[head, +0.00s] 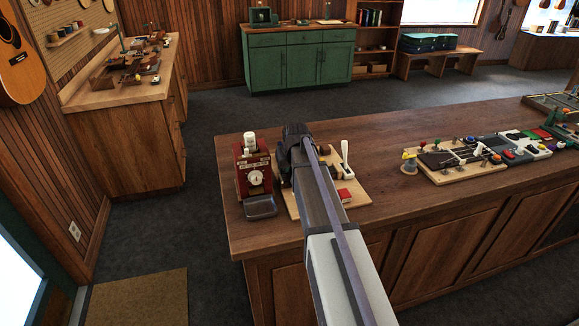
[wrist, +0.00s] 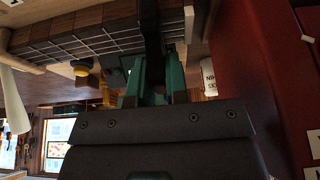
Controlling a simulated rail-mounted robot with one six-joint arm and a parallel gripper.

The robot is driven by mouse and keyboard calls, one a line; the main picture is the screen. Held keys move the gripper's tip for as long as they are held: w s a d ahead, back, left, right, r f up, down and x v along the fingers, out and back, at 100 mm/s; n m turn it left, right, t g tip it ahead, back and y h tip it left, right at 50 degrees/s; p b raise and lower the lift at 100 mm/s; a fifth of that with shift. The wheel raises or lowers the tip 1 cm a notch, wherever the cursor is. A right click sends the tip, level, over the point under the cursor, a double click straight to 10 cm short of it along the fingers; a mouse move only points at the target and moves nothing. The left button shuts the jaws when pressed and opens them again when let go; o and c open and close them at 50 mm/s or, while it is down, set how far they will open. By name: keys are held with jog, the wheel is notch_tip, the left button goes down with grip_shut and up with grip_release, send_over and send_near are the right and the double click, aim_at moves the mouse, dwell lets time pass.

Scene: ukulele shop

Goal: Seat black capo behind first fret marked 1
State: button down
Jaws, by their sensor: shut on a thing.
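In the wrist view the two teal fingers of my gripper (wrist: 154,80) are closed on a dark piece, apparently the black capo (wrist: 151,35). The capo stands upright in the picture across the dark fretboard (wrist: 95,38), which has pale fret wires. I cannot tell whether it touches the strings or which fret it lies beside. No fret mark 1 is readable. In the head view my gripper (head: 297,142) is over the wooden board (head: 357,198) on the counter, and my arm hides most of the neck and the capo.
A red box with a dial (head: 243,183) stands just left of my gripper; its red side (wrist: 260,60) is close in the wrist view. A white lever (head: 345,155) and red block (head: 345,196) are to the right. The counter (head: 400,140) is clear behind the board.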

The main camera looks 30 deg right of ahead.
jog(key=shift+f+b, duration=0.65)
dwell(0.4)
jog(key=c, duration=1.4)
grip_release()
jog(key=p+v, duration=1)
jog(key=v, duration=0.1)
jog(key=shift+w+r, duration=0.1)
jog(key=s+a+f+n+g+b, duration=0.1)
jog(key=s+a+f+g+b, duration=0.1)
jog(key=s+a, duration=0.8)
jog(key=s+a+f+n+g+b, duration=0.1)
jog(key=s+a+f+b, duration=0.3)
jog(key=s+a, duration=0.6)
notch_tip(320, 180, down, 2)
jog(key=s+g, duration=0.1)
jog(key=s, duration=0.1)
jog(key=shift+s+f+g+y+b, duration=0.2)
jog(key=shift+s+g+y+b, duration=0.1)
jog(key=shift+y+b, duration=0.1)
